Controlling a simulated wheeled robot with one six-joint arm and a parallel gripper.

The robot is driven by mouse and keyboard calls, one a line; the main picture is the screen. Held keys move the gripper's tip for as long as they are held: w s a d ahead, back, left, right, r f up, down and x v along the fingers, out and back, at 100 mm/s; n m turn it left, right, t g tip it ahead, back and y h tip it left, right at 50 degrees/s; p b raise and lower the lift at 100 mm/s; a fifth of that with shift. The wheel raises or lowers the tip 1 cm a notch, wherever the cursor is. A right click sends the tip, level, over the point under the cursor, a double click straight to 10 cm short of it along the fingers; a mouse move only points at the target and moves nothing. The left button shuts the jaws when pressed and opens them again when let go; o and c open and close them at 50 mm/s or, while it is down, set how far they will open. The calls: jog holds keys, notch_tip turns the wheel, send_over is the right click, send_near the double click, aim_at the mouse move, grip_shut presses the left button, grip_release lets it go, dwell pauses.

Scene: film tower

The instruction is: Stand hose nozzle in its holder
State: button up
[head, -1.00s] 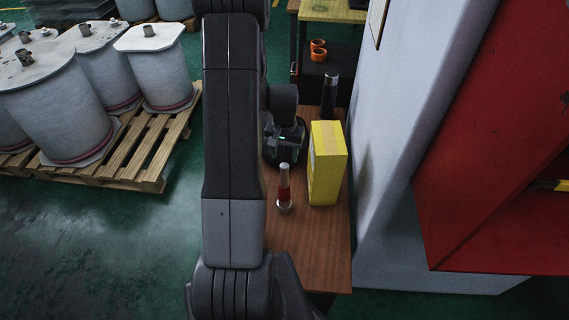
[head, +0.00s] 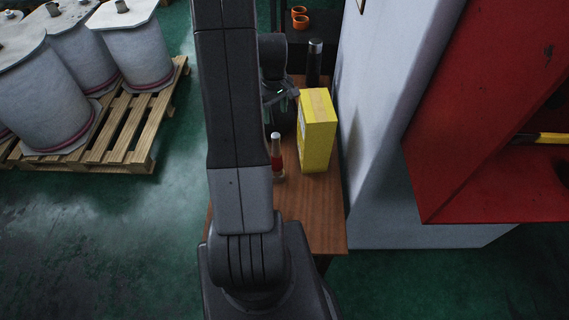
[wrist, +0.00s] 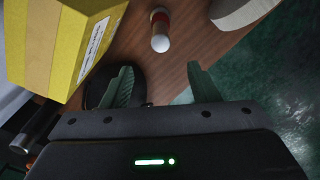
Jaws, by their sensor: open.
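The hose nozzle (head: 277,160) stands upright on the brown table, with a pale metal top and a red middle. I cannot clearly make out the holder; a dark round thing (wrist: 98,88) shows partly behind the left finger.
A yellow box (head: 317,135) stands just right of the nozzle. A dark bottle (head: 314,62) stands behind it. A grey wall and red cabinet (head: 470,140) are at right. The table (head: 315,215) is bare in front. Pallets with drums (head: 130,130) are at left.

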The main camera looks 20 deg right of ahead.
aim_at(276, 135)
notch_tip(276, 135, down, 14)
jog(key=shift+r+p, duration=0.1)
jog(key=shift+p, duration=0.95)
grip_shut()
